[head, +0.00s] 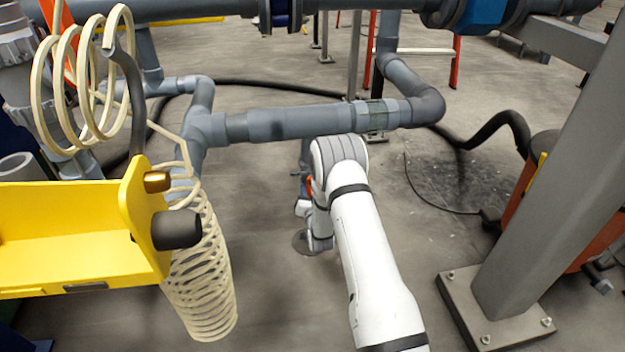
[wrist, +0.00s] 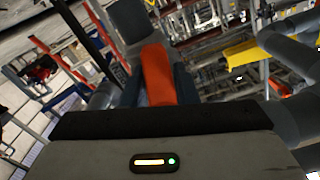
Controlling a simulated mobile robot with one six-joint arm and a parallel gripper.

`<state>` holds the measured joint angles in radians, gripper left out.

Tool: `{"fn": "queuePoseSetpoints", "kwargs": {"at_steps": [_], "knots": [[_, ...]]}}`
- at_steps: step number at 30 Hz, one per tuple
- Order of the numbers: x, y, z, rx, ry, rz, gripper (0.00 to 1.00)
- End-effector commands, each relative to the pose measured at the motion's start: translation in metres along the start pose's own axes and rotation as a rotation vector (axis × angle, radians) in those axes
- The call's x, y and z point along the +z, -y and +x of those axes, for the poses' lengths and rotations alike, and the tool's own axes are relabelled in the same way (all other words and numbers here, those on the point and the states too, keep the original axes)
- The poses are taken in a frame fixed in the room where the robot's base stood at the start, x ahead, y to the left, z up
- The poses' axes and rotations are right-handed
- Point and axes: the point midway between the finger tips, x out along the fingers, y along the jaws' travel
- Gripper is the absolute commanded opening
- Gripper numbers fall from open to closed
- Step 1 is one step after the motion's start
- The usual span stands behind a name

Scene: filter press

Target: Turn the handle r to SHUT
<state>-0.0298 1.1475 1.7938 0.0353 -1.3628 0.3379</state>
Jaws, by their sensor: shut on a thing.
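The handle r (wrist: 158,78) is an orange lever. In the wrist view it stands upright in the middle, between the dark fingers of my gripper (wrist: 157,88), which is shut on it. A grey part (wrist: 128,20) shows just beyond the handle's far end. In the head view a small orange piece of the handle (head: 309,185) shows at the left edge of my white arm, below the grey pipe. My arm hides most of the gripper and handle there. I cannot read any SHUT marking or tell the handle's exact angle.
A grey pipe (head: 285,122) with a clear section (head: 376,115) runs across, close to my arm. A yellow bracket (head: 75,235) and a coiled cream hose (head: 203,270) stand at left. A grey post (head: 545,180) stands at right. Bare floor lies between.

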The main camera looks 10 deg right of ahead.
Motion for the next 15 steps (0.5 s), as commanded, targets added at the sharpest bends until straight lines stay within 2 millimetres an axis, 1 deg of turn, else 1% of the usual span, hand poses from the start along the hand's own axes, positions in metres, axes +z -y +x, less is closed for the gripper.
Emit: {"fn": "queuePoseSetpoints", "kwargs": {"at_steps": [1,3,7,13,15], "knots": [[-0.005,0.008,0.005,-0.015,-0.011,0.033,0.00],[-0.006,0.011,0.005,-0.016,-0.012,0.105,0.00],[-0.007,0.017,0.005,-0.018,-0.011,0.245,0.00],[-0.008,0.022,0.005,-0.020,-0.010,0.355,0.00],[-0.010,0.025,0.005,-0.022,-0.009,0.423,0.00]]}}
